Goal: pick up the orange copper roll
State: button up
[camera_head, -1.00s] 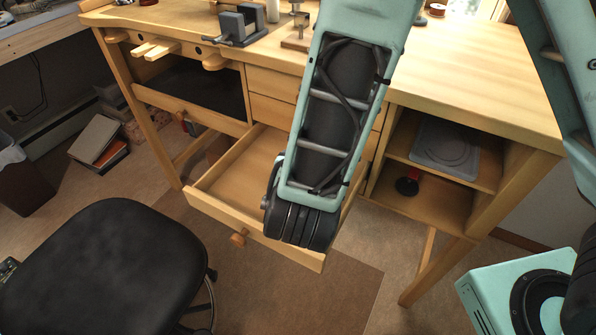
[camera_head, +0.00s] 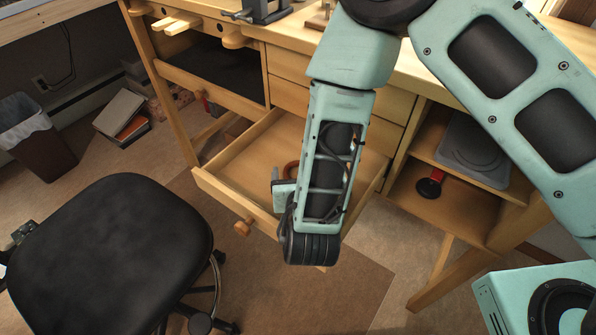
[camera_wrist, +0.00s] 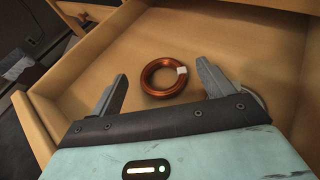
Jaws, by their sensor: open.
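The orange copper roll (camera_wrist: 147,79) is a coil ring with a small white tag. It lies flat on the floor of the open wooden drawer (camera_wrist: 240,40) in the wrist view. My gripper (camera_wrist: 158,86) is open, its two grey fingers apart, with the roll ahead of and between the fingertips, not held. In the head view, a small part of the roll (camera_head: 291,168) shows in the drawer (camera_head: 240,165) beside my arm, which hides most of it and much of my gripper.
The drawer's front wall, side walls and knob (camera_head: 243,227) surround the space. A black chair (camera_head: 110,255) stands at the left front. Open shelves (camera_head: 455,190) with a grey case and a red-and-black item are at the right. A bin (camera_head: 35,140) stands far left.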

jog(key=shift+x, duration=2.7)
jog(key=c, duration=0.9)
